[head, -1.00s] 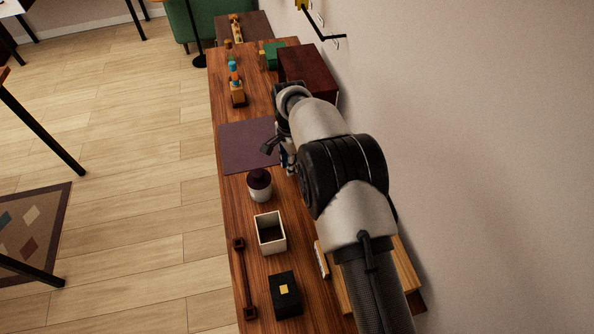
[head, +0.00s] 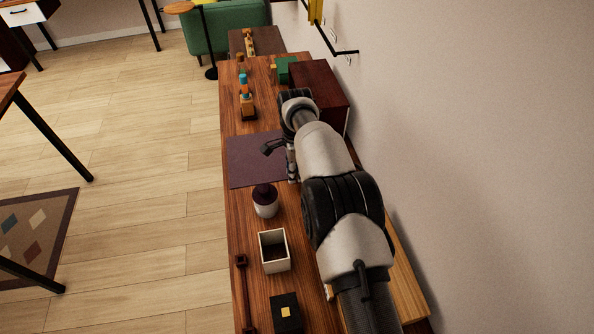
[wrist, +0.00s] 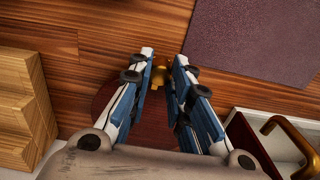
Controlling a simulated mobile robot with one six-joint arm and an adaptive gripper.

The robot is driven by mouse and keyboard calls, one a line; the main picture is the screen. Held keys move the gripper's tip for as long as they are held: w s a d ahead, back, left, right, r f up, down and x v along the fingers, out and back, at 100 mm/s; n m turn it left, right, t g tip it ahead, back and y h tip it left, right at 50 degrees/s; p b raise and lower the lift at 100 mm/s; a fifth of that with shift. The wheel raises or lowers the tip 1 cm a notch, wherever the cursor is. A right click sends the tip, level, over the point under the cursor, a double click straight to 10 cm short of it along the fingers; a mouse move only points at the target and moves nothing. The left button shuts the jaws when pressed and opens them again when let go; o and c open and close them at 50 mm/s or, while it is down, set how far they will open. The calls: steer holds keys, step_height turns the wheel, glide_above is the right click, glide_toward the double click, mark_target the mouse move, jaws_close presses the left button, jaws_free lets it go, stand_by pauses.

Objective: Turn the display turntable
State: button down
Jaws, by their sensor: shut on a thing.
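The turntable shows in the wrist view as a dark red round disc (wrist: 152,118) on the wooden top, partly covered by my fingers. A small brass-coloured peg (wrist: 158,76) stands by the disc's far edge. My gripper (wrist: 164,64) has its two blue-and-white fingers closed in on the peg, one on each side. The exact contact at the tips is hard to make out. In the head view my gripper (head: 290,160) is beside the purple mat's right edge. The turntable is hidden behind my arm there.
The purple mat (head: 256,158) lies beside my gripper. A lidded white jar (head: 265,205), a square white container (head: 274,262) and a black box (head: 286,312) stand nearer. A dark red cabinet (head: 318,88) stands behind. A brass handle (wrist: 290,130) and stepped wood (wrist: 20,108) flank my gripper.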

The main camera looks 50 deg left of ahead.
steer(key=c, duration=1.4)
jaws_free()
steer(key=shift+d, duration=0.1)
steer(key=shift+c, duration=0.2)
step_height(320, 180, up, 12)
